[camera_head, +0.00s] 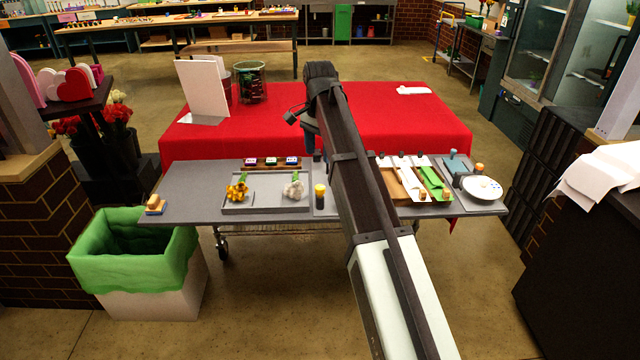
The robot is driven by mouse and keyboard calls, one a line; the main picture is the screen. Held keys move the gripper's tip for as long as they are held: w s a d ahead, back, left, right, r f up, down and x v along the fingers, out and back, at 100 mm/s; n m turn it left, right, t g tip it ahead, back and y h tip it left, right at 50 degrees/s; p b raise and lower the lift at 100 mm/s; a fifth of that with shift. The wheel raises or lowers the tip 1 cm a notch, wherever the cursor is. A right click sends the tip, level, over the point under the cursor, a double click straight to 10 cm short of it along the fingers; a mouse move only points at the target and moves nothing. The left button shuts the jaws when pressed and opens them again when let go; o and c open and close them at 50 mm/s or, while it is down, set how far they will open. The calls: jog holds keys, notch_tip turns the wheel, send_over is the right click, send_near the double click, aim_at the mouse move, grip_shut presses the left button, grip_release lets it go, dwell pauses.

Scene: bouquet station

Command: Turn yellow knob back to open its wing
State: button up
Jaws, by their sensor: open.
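A small upright piece with a yellow top (320,190) stands on the grey table, just right of the grey tray and close to my arm. It is the most yellow knob-like thing in view, but I cannot make out a wing on it or which way it is turned. My gripper (309,143) hangs beyond my arm's bend, above the back part of the grey table and left of the forearm. It is open, small and partly hidden, and looks apart from the yellow-topped piece. I see nothing held in it.
The grey tray (266,207) holds a yellow flower (237,191) and a white flower (293,187). Right of my arm are a green strip (432,182) and a white plate (482,188). A red-covered table (420,120) lies behind. A green-lined bin (120,260) stands at left.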

aim_at(320, 187)
jog(key=f, duration=1.2)
jog(key=shift+w+d, duration=0.15)
jog(key=shift+w, duration=0.1)
jog(key=c, duration=1)
